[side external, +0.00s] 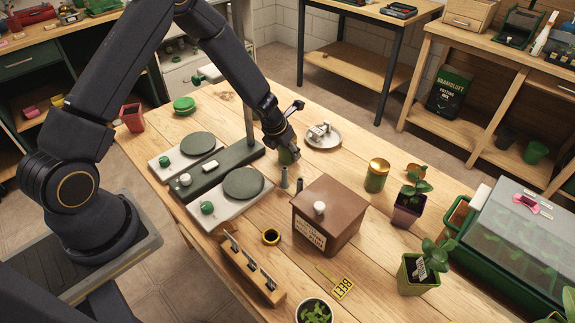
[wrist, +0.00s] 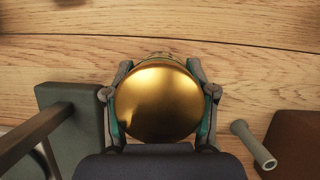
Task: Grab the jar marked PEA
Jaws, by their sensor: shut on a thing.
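My gripper (side external: 284,146) is shut on a green jar (side external: 288,157) beside the scale's post. In the wrist view the jar's round gold lid (wrist: 158,100) sits between the two fingers, one at each side. My gripper hides most of this jar in the side view, and no label on it can be read. I cannot tell whether its base touches the table. A second jar (side external: 376,176), green with a gold lid, stands upright and apart to the right. Its marking cannot be read either, so I cannot tell which jar says PEA.
A balance scale (side external: 215,172) stands close on the left, with a post near my gripper. A brown box (side external: 327,217) and a small grey cylinder (side external: 284,178) are in front. A round metal dish (side external: 323,142) lies behind. Potted seedlings (side external: 408,210) stand at right.

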